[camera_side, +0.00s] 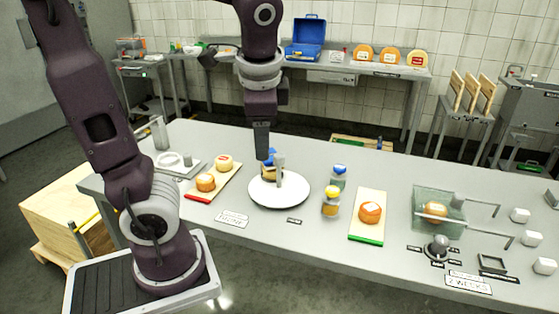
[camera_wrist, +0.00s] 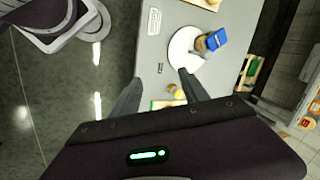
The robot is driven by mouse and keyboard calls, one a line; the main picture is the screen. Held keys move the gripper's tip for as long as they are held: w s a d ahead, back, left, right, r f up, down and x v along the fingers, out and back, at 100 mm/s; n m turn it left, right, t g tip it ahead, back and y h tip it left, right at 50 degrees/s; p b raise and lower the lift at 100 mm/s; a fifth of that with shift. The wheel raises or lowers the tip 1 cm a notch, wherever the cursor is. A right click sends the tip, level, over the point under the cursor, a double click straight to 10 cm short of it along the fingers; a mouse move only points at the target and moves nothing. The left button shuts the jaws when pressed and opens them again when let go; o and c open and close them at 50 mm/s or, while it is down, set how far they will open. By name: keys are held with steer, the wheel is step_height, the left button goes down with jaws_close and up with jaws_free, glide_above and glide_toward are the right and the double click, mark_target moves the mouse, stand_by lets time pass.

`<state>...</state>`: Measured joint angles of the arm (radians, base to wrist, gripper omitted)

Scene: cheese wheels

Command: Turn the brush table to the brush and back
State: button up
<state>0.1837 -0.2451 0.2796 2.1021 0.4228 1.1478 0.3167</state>
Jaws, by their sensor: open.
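The brush table is a white round disc (camera_side: 295,197) on the grey worktable in the side view. A grey upright post (camera_side: 281,168) and a tan item with a blue top (camera_side: 268,168) stand at its back. The wrist view shows the white disc (camera_wrist: 180,52) with the blue-topped item (camera_wrist: 213,41) at its right; whether this is the brush is unclear. My gripper (camera_side: 262,156) points down at the back left of the disc, partly overlapping the blue-topped item in the side view. In the wrist view my gripper (camera_wrist: 162,76) is open, with nothing between its fingers.
A board with two cheeses (camera_side: 215,182) lies left of the disc. A yellow-topped jar (camera_side: 331,203) and a blue-topped jar (camera_side: 339,178) stand close on its right. Beyond are a board with an orange cheese (camera_side: 368,230) and a clear greenish box (camera_side: 422,220).

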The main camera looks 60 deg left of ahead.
steer(key=w+a+f+m+g+y, duration=0.25)
steer(key=w+a+m+y, duration=0.2)
steer(key=a, duration=0.45)
step_height(320, 180, up, 6)
steer(key=m+y, duration=0.8)
steer(key=y, duration=0.2)
glide_above(282, 160)
steer(key=d, duration=0.3)
steer(key=shift+g, duration=0.35)
steer(key=f, duration=2.2)
steer(key=shift+w+a+f, duration=0.1)
steer(key=shift+a+f, duration=0.25)
steer(key=shift+f, duration=0.05)
steer(key=a, duration=0.7)
steer(key=shift+s+f, duration=0.15)
steer(key=shift+s, duration=0.25)
jaws_close()
